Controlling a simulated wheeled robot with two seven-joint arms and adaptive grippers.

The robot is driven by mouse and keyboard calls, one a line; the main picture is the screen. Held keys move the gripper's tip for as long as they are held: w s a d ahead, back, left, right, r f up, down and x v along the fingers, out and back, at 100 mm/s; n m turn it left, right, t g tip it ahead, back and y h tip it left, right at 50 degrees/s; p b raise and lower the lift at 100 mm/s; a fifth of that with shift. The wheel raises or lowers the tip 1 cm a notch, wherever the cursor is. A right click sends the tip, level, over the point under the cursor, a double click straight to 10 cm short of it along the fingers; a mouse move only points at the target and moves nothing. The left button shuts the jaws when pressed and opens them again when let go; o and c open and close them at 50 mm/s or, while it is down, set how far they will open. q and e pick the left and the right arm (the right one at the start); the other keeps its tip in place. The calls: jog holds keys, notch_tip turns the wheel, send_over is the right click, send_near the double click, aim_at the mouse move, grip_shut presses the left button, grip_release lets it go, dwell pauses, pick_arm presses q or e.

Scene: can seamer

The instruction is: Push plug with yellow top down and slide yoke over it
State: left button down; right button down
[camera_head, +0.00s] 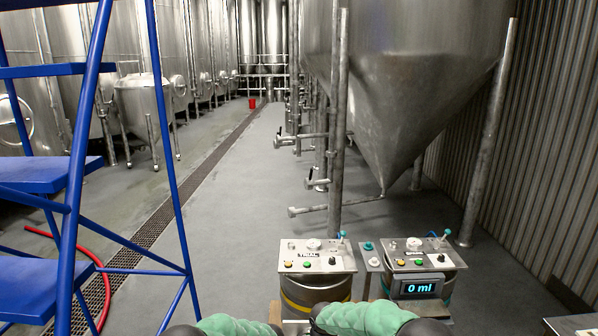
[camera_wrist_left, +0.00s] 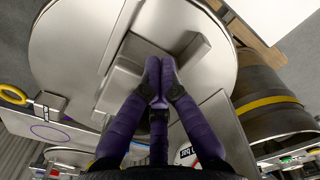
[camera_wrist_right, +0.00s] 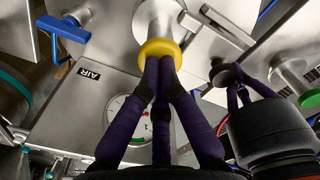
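In the right wrist view a metal cylinder ends in a yellow ring-shaped top (camera_wrist_right: 160,49), which looks like the plug. My right gripper (camera_wrist_right: 163,68) has its fingertips together at the lower edge of the yellow top. I cannot tell whether they touch it. In the left wrist view my left gripper (camera_wrist_left: 160,72) has its fingertips together over a stepped grey metal block (camera_wrist_left: 120,85) on a round metal plate. I cannot tell whether this block is the yoke. Neither gripper shows in the head view, only parts of my arms.
The right wrist view shows a plate with an AIR label (camera_wrist_right: 89,73), a gauge (camera_wrist_right: 128,115) and a blue handle (camera_wrist_right: 62,29). In the head view, two control panels (camera_head: 318,256) (camera_head: 422,255) stand ahead, the right one with a "0 ml" display (camera_head: 420,288). Blue stairs (camera_head: 75,190) stand left.

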pick_arm(q)
jog(key=shift+d, duration=1.05)
pick_arm(e)
jog(key=shift+f, duration=0.1)
pick_arm(q)
jog(key=shift+a+r, duration=0.1)
jog(key=shift+a, duration=1.45)
notch_tip(320, 180, up, 8)
